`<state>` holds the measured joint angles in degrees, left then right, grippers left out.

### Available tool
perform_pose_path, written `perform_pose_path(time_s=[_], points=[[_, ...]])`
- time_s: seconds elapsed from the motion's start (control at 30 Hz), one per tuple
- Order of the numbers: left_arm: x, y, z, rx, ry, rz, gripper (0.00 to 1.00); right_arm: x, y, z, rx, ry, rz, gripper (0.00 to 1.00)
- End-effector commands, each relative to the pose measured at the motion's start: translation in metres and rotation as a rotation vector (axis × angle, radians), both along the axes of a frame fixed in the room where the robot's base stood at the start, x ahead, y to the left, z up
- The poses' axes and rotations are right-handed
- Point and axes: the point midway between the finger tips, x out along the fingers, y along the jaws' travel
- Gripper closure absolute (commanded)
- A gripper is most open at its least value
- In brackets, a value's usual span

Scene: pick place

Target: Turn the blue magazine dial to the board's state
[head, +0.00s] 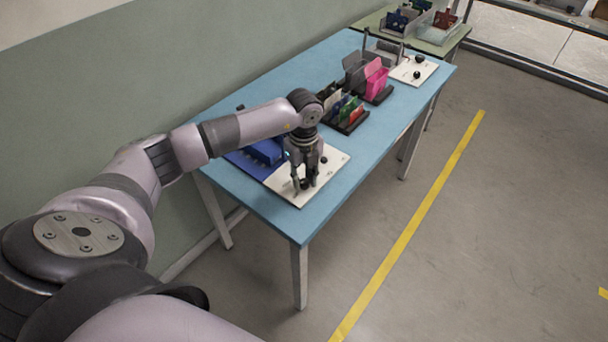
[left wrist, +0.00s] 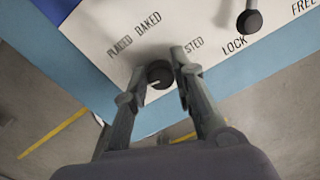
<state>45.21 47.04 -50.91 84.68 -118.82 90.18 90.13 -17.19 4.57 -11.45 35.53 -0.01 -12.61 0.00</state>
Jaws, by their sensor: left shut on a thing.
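The blue magazine (head: 262,152) stands on the near part of the blue table, with a white label board (head: 335,165) at its front. In the left wrist view the white board (left wrist: 95,30) shows the words PLACED, BAKED, a partly hidden word ending in STED, LOCK and FREE. A round black dial (left wrist: 159,74) with a small pale mark sits below these words. My left gripper (head: 303,183) comes down over the board, its fingers (left wrist: 160,68) shut on the dial from both sides. A second black knob (left wrist: 249,20) sits by LOCK. My right gripper is not in view.
Further along the blue table (head: 325,200) stand a black rack with coloured cards (head: 347,112), a rack with a pink plate (head: 376,82) and another white board with black knobs (head: 413,70). A green table (head: 433,45) is behind. A wall runs along the left.

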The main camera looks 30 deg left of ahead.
Motion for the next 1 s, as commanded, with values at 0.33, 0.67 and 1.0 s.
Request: perform_pose_path(time_s=[0.33, 0.67, 1.0], points=[[0.0008, 0.0007, 0.0017, 0.000, -0.004, 0.156, 1.00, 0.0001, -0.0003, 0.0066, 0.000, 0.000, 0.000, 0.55], [0.0009, 0.0008, 0.0013, 0.000, -0.004, 0.189, 1.00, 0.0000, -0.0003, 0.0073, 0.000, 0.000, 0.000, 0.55], [0.0009, 0.0008, 0.0013, 0.001, -0.005, 0.188, 0.71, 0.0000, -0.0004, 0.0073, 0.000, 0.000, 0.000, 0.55]])
